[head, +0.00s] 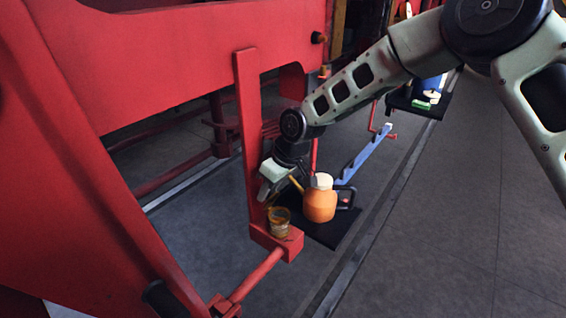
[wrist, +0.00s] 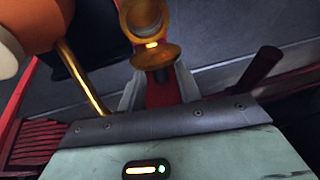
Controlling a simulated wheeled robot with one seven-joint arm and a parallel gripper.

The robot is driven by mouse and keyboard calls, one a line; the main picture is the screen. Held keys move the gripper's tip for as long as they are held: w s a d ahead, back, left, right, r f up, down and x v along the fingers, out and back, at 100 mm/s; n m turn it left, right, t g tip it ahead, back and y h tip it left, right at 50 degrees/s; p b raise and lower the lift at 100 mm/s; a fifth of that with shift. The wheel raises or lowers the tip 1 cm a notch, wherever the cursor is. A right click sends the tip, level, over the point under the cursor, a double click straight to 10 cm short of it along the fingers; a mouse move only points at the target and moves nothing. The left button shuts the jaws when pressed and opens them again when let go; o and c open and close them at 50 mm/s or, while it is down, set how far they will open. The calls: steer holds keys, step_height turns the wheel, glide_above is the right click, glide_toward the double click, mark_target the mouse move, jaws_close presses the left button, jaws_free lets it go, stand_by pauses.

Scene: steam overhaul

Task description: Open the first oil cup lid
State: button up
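The brass oil cup (head: 280,229) stands on a red block at the lower end of an upright red bar. In the wrist view, two round brass parts meet at a bright hinge: a ring with a grey centre (wrist: 145,14) and a disc (wrist: 156,57). The lid looks swung open, but I cannot tell for certain which part is the lid. My gripper (head: 265,192) is just above and left of the cup in the head view. In the wrist view its fingers (wrist: 158,88) are apart, with nothing between them, close to the disc.
An orange oil can (head: 320,205) with a pale cap and brass spout stands on a dark mat (head: 337,232) right beside the cup. A red rod (head: 256,274) runs from the block toward the front. A blue bar (head: 365,153) lies farther back. Open floor is at the right.

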steer(key=b+v, duration=0.3)
steer(key=v, duration=1.2)
steer(key=shift+r, duration=0.2)
steer(key=shift+d, duration=0.1)
steer(key=s+d+f+m+h, duration=0.1)
steer(key=s+d, duration=0.2)
steer(key=s, duration=0.7)
steer(key=s+d+f+m+h, duration=0.1)
steer(key=s+d, duration=0.3)
steer(key=s, duration=0.7)
steer(key=s+d+f+m+g+h, duration=0.1)
steer(key=s+d, duration=0.3)
steer(key=s, duration=0.6)
steer(key=shift+s+f+h, duration=0.3)
steer(key=shift+s+f, duration=0.05)
steer(key=shift+f, duration=0.2)
